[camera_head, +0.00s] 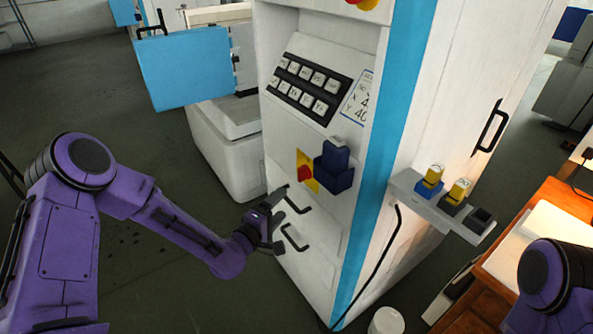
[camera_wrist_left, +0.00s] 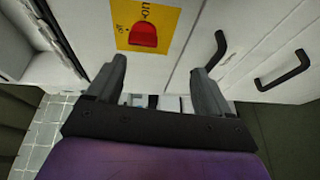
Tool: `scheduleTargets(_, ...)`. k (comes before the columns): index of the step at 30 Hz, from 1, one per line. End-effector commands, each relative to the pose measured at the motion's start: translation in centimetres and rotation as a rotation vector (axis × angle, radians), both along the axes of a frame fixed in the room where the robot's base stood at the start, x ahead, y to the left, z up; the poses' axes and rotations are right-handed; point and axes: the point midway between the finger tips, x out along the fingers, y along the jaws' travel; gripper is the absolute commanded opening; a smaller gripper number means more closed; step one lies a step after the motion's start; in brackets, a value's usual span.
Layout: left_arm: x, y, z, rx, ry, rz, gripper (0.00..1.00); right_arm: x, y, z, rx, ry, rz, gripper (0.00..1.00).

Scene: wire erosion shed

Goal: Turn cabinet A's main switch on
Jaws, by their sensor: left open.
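The main switch, a red knob (camera_head: 306,173) on a yellow plate, sits on the front of the white cabinet (camera_head: 330,235). No letter naming the cabinet is readable. In the left wrist view the red knob (camera_wrist_left: 143,35) lies just beyond the fingertips, with small lettering on its yellow plate (camera_wrist_left: 174,22). I cannot tell for sure which mark the knob points to. My left gripper (camera_head: 279,217) is open and empty, below and left of the switch, apart from it; its two fingers also show in the left wrist view (camera_wrist_left: 158,68). My right gripper is out of view.
A dark blue holder (camera_head: 334,167) sticks out right beside the switch. Black handles (camera_head: 297,238) project below it. A key panel (camera_head: 308,88) is above. A side shelf (camera_head: 447,205) bears yellow-topped items. A blue door panel (camera_head: 190,70) stands behind; open floor lies left.

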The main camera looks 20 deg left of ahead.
Motion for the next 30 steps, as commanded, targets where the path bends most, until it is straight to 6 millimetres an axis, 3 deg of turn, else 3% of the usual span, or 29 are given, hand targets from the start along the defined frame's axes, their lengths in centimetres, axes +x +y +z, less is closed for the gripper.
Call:
scheduleTargets(1, 0.7, 0.4, 1.5, -0.027, -0.035, 0.001, 0.81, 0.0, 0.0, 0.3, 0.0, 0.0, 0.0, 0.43)
scheduleTargets(3, 1.5, 0.3, 2.4, -0.046, -0.061, -0.004, 0.81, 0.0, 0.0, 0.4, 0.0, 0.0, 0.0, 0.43)
scheduleTargets(18, 10.4, -2.3, 2.3, -0.043, -0.058, -0.006, 0.81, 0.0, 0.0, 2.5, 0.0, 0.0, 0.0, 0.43)
scheduleTargets(28, 11.1, -2.5, 2.1, -0.045, -0.057, -0.007, 0.81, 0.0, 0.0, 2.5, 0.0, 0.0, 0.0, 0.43)
scheduleTargets(29, 11.1, -2.5, 2.1, -0.045, -0.057, -0.006, 0.74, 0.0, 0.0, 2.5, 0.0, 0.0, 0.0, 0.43)
scheduleTargets(30, 11.1, -2.5, 2.1, -0.045, -0.057, -0.006, 0.61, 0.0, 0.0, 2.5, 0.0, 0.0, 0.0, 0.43)
